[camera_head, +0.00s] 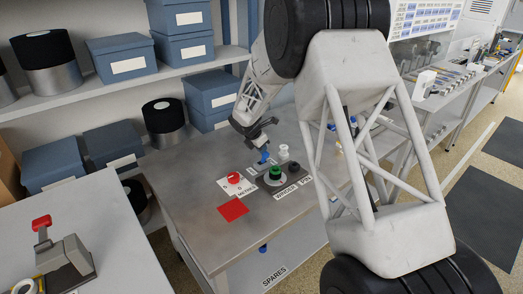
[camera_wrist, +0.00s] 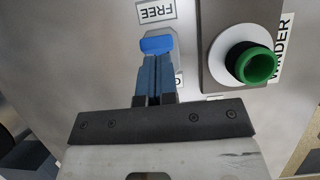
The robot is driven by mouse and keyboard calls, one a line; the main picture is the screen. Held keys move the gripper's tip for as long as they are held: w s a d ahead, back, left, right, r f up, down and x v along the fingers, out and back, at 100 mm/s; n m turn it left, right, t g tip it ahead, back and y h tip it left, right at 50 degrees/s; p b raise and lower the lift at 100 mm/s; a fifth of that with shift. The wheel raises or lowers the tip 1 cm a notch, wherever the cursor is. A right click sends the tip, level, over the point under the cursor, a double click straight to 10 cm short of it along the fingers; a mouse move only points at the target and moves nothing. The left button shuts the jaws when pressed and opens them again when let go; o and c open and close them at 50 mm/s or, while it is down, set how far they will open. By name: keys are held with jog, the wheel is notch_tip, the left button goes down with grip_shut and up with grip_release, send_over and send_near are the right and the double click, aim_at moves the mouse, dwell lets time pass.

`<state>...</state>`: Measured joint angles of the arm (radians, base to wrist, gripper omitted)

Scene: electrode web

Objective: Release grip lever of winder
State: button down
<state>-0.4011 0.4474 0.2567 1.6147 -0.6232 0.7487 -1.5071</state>
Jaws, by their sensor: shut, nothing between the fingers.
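The lever with a blue handle (camera_wrist: 157,45) stands beside the winder panel (camera_wrist: 222,80); it also shows in the head view (camera_head: 264,157). A FREE label (camera_wrist: 156,12) lies just beyond the handle in the wrist view. Another label is mostly hidden by my fingers. My gripper (camera_wrist: 157,58) is shut and empty, its blue-grey fingertips at the near side of the blue handle. I cannot tell whether they touch it. In the head view my gripper (camera_head: 264,138) is above the bench, close to the lever. The lever's base is largely hidden.
A green knob (camera_wrist: 256,65) on the winder panel is close on the right. On the bench (camera_head: 200,165) are a red button (camera_head: 233,178), a red square (camera_head: 233,209) and a white spool-like part (camera_head: 283,150). A red-handled device (camera_head: 65,262) stands on the left table. Shelves with blue boxes are behind.

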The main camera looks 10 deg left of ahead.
jog(key=shift+r, duration=0.35)
dwell(0.3)
jog(key=v, duration=1)
jog(key=shift+w+d, duration=0.2)
jog(key=shift+d, duration=0.05)
jog(key=shift+r, duration=0.1)
jog(key=s+d+r+m+g+y, duration=0.1)
jog(key=s+d+r+m, duration=0.6)
jog(key=s+d, duration=0.4)
jog(key=s+d+r+m, duration=0.5)
jog(key=s+d+r, duration=0.3)
jog(key=s+d, duration=0.25)
jog(key=s+d+m+y, duration=0.1)
jog(key=s+d+m, duration=0.2)
jog(key=s, duration=0.8)
jog(key=s+d+f+m, duration=0.1)
jog(key=s+d+m, duration=0.3)
jog(key=s+m, duration=0.3)
jog(key=s+d+m+y, duration=0.1)
jog(key=s+d+m, duration=0.3)
jog(key=s, duration=1.2)
jog(key=shift+f+m+y, duration=0.3)
jog(key=shift+m, duration=0.3)
